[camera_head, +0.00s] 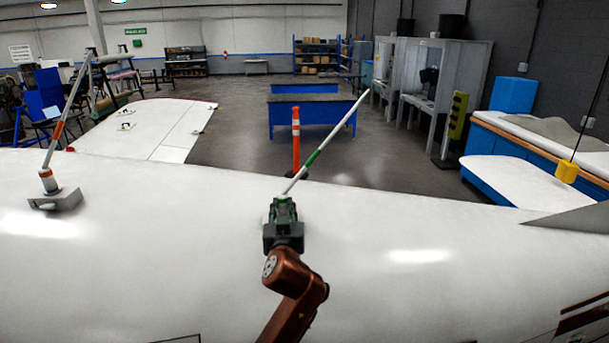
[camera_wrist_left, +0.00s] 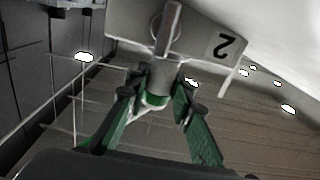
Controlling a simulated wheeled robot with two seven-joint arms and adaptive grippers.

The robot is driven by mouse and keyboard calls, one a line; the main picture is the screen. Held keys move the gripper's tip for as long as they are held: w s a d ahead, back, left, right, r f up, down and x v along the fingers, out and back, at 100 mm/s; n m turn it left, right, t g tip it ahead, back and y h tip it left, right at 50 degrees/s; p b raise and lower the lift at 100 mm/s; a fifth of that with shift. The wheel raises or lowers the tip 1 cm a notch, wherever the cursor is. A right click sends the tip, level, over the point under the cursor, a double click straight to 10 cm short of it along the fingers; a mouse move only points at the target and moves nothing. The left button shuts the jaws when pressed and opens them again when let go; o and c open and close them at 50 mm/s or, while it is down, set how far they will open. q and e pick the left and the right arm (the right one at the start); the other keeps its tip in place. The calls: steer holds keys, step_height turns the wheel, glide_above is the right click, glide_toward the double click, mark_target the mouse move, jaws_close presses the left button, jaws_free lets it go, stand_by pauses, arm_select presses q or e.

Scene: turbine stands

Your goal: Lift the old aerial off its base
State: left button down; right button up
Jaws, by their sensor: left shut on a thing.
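A white aerial with a green band (camera_head: 324,148) leans up to the right from my left gripper (camera_head: 283,208), above the white curved surface. In the left wrist view my left gripper (camera_wrist_left: 160,94) has its green fingers shut on the grey collar of this aerial (camera_wrist_left: 157,80), which has a green ring. Its lower end is hidden behind the gripper in the head view, so I cannot tell whether it touches a base. Another aerial with orange bands (camera_head: 58,130) stands tilted on a grey base (camera_head: 56,201) at the left. Neither aerial is marked as old.
The white curved surface (camera_head: 150,250) fills the foreground. A panel marked 2 (camera_wrist_left: 226,45) shows in the left wrist view. An orange post (camera_head: 296,140) and a blue bench (camera_head: 315,118) stand beyond. A yellow hanging pendant (camera_head: 566,172) is at the right.

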mark_target(282, 196)
arm_select(q)
steer(key=shift+r, duration=0.85)
steer(key=shift+r, duration=1.7)
steer(key=shift+s, duration=0.1)
steer(key=s, duration=0.8)
steer(key=shift+b, duration=0.3)
